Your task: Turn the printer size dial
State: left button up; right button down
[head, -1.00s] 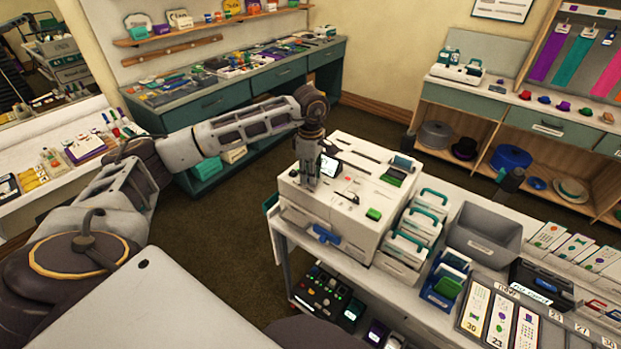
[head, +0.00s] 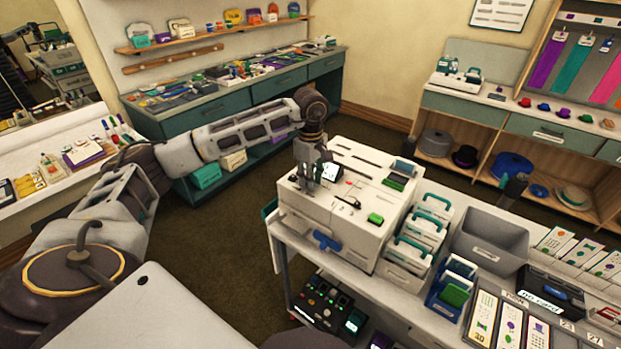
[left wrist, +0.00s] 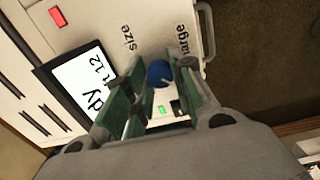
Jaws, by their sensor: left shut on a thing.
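The white printer (head: 358,227) stands on the near end of the table. My left gripper (head: 312,187) points down onto its top, beside the small screen (head: 331,172), which it partly covers. In the left wrist view, the round blue size dial (left wrist: 160,72) sits between the two fingers of my left gripper (left wrist: 160,82), and they are shut on it. The words "size" and "large" show on the panel by the dial. The dial is hidden behind the gripper in the head view. My right gripper is not in view.
A dark control box (head: 322,302) is below. The floor left of the table is clear.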

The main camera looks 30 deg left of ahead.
pick_arm(q)
jog(key=o, duration=1.1)
jog(key=shift+c, duration=0.2)
jog(key=shift+r, duration=0.1)
notch_tip(320, 180, up, 12)
dwell(0.6)
